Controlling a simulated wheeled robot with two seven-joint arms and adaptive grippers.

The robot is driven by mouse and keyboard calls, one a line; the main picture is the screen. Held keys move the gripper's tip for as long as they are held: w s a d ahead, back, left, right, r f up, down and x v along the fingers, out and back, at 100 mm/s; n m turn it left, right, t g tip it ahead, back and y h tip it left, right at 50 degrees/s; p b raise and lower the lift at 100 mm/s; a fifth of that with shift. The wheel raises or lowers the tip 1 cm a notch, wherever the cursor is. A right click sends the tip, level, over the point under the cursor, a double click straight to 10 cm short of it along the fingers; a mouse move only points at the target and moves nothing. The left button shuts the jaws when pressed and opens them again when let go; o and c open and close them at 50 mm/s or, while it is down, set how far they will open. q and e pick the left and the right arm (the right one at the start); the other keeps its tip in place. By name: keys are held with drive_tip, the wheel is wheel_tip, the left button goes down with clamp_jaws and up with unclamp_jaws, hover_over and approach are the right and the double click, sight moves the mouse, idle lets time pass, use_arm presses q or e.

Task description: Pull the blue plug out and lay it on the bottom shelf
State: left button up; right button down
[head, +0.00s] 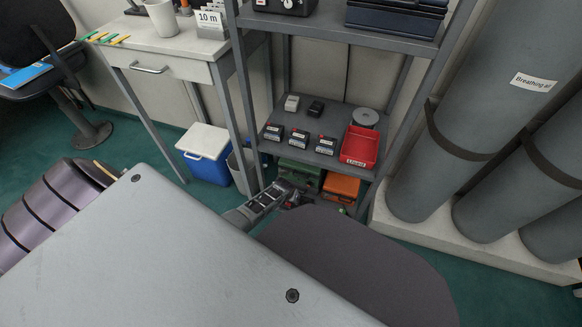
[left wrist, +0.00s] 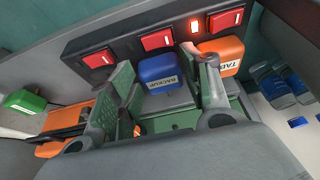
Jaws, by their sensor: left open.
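In the left wrist view the blue plug (left wrist: 158,72), labelled BACKUP, sits against the front of a dark socket strip (left wrist: 125,46), under a red switch. My left gripper (left wrist: 164,66) is open, with one finger on each side of the blue plug; I cannot tell whether either finger touches it. In the head view my left gripper (head: 292,201) is low by the shelf rack, and the blue plug is not visible. The bottom shelf is mostly hidden behind my arm and body; a green case (head: 299,174) and an orange case (head: 340,187) show low in the rack. My right gripper is not in view.
A green plug (left wrist: 24,102) is at the left. The shelf above holds small black devices (head: 299,138) and a red bin (head: 360,146). Grey cylinders (head: 440,150) stand right.

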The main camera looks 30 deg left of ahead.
use_arm(q)
drive_tip(key=shift+w+f, duration=0.2)
drive_tip(key=shift+f, duration=0.15)
drive_tip(key=c, duration=0.7)
drive_tip(key=o, duration=0.3)
drive_tip(key=c, duration=0.4)
drive_tip(key=shift+o, duration=0.2)
drive_tip(key=shift+r, duration=0.35)
